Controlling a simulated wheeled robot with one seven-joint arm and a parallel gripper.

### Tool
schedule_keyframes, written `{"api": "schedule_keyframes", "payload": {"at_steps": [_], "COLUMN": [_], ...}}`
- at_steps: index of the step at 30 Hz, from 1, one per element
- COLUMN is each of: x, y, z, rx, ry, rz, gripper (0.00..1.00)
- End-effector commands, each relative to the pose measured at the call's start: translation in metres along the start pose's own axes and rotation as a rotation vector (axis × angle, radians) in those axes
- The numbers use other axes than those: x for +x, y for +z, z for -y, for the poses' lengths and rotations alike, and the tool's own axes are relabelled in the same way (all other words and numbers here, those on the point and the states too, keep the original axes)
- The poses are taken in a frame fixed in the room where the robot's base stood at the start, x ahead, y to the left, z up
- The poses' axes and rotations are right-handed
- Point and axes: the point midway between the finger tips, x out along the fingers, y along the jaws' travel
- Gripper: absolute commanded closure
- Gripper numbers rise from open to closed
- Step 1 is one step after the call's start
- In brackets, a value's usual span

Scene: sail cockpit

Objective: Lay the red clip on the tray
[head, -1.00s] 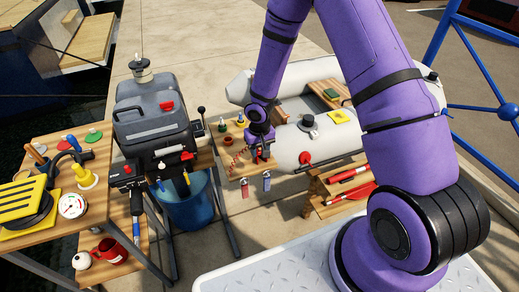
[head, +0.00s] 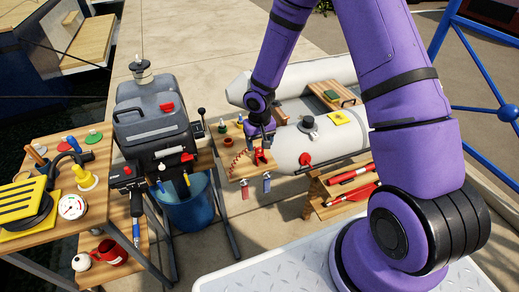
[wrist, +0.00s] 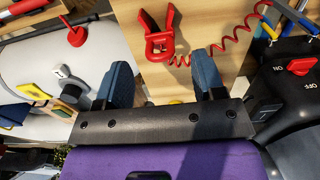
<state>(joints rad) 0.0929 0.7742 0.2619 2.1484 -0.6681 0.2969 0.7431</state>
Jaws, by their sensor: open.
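The red clip (head: 260,157), with a red coiled cord on it, rests on a small wooden board (head: 240,171) right of the outboard motor. This board may be the tray; I cannot tell. The wrist view shows the clip (wrist: 161,38) on the bare wood (wrist: 205,28), with its cord running off to the upper right. My gripper (head: 262,141) is open and empty, just above the clip in the head view. In the wrist view its two blue fingers (wrist: 165,80) are spread, and the clip lies beyond their tips, apart from them.
The grey motor (head: 152,118) stands left of the board, over a blue bucket (head: 188,208). A pale inflatable boat (head: 340,140) lies close on the right. Small pots, including a green one (head: 222,126), stand at the board's back. Red and blue tools (head: 245,190) hang at its front edge.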

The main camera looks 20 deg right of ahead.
Motion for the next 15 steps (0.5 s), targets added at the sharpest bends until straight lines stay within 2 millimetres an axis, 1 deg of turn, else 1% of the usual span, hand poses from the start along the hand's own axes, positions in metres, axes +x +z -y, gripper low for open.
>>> {"api": "schedule_keyframes", "payload": {"at_steps": [1,6,9,12,15], "x": [-0.012,-0.044,-0.058,-0.069,-0.074], "y": [-0.001,0.0,0.0,0.0,0.0], "z": [-0.001,-0.001,-0.001,-0.001,0.0], "rx": [0.002,0.001,0.0,0.002,-0.001], "ry": [-0.001,0.0,0.0,0.0,0.0], "rz": [-0.004,-0.003,-0.003,-0.002,-0.001], "gripper": [0.37,0.37,0.37,0.37,0.37]}}
